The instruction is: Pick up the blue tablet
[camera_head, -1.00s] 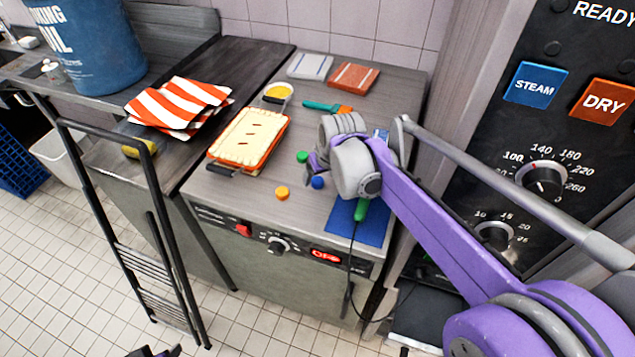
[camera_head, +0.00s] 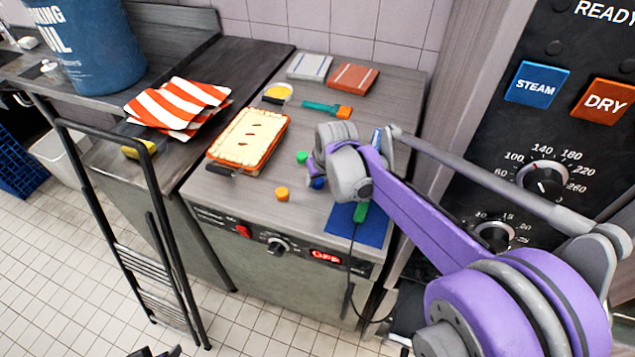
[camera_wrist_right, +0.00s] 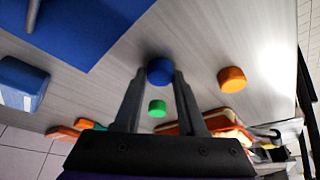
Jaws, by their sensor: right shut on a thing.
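The blue tablet (camera_head: 318,184) is a small round disc on the grey counter, partly covered by my right gripper (camera_head: 316,175) in the head view. In the right wrist view the blue tablet (camera_wrist_right: 160,71) sits between the two fingertips of my right gripper (camera_wrist_right: 160,80), which is shut on it. I cannot tell whether it still touches the counter.
An orange tablet (camera_head: 282,194) and a green tablet (camera_head: 302,157) lie close by. A blue mat (camera_head: 374,232) with a green-handled corded tool (camera_head: 361,211) lies at front right.

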